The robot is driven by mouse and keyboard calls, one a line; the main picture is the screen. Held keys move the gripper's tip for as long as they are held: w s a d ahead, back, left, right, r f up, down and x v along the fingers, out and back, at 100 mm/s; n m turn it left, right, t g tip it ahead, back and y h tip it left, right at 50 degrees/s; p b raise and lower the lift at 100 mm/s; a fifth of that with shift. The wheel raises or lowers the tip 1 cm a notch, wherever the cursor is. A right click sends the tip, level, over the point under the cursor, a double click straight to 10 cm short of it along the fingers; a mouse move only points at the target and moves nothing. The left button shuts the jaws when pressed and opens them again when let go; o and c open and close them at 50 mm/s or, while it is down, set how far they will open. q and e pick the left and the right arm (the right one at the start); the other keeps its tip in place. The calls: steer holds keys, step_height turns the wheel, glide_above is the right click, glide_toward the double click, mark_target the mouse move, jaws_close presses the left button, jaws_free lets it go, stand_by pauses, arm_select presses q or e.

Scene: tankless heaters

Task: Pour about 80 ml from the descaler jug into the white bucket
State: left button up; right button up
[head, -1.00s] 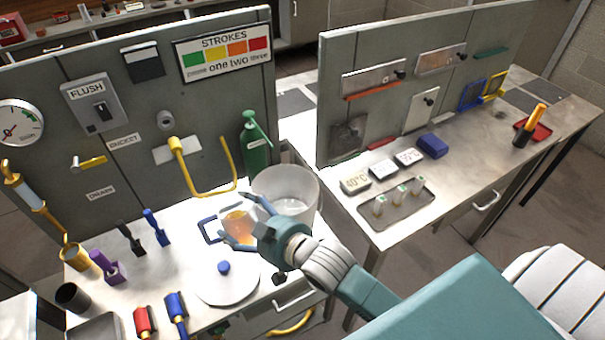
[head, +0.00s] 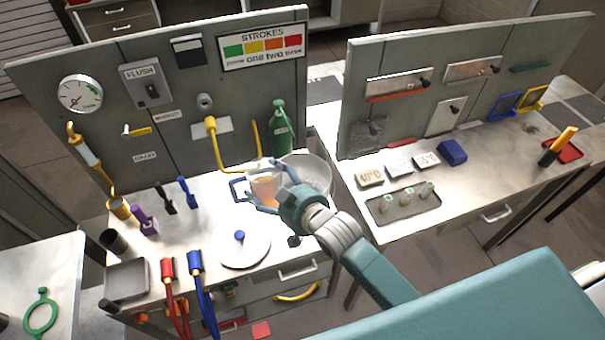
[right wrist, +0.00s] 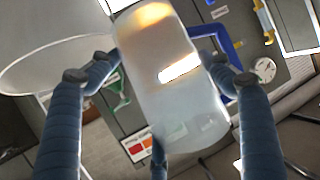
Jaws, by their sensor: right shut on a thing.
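The descaler jug (head: 262,186) is clear with amber liquid in it and has a blue handle on its left. My right gripper (head: 263,190) is shut around the jug, just left of the white bucket (head: 318,172). The bucket is translucent white and stands at the bench's back right, partly hidden by my gripper. In the right wrist view the jug (right wrist: 175,100) fills the space between my fingers (right wrist: 160,75), with amber near the top of the picture. The bucket (right wrist: 50,60) shows at upper left. I cannot tell whether liquid is in the bucket. My left gripper is out of view.
A white round lid (head: 243,252) with a blue knob lies in front of the jug. A green pump bottle (head: 281,130) stands behind the bucket, and a yellow pipe (head: 215,150) is on the panel. Red and blue tools (head: 195,265) sit at the bench's front edge.

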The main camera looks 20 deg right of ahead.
steer(key=shift+r, duration=0.1)
steer(key=shift+w+d+f+m+y, duration=0.2)
steer(key=shift+d+f+m+y, duration=0.15)
steer(key=shift+m, duration=0.25)
steer(key=shift+w+d+r+m+g+y, duration=0.25)
steer(key=shift+m+g+y, duration=0.1)
steer(key=shift+m+g, duration=0.2)
steer(key=shift+d+f+m+y, duration=0.2)
steer(key=shift+m+y, duration=0.1)
steer(key=shift+m, duration=0.15)
steer(key=shift+w+d+f+m+g+y+b, duration=0.15)
steer(key=shift+f+m+g+y+b, duration=0.45)
steer(key=shift+b, duration=1.65)
steer(key=shift+w+d+f+m+g+y+b, duration=0.15)
steer(key=shift+f+m+y+b, duration=0.85)
steer(key=shift+b, duration=1.25)
steer(key=shift+f+m, duration=0.2)
steer(key=shift+m, duration=0.2)
steer(key=shift+s+f+m+y+b, duration=0.1)
steer(key=shift+f+m+y+b, duration=0.15)
steer(key=shift+m+b, duration=0.4)
steer(key=shift+s+f+m+y+b, duration=0.1)
steer(key=shift+m+y+b, duration=0.2)
steer(key=shift+b, duration=0.6)
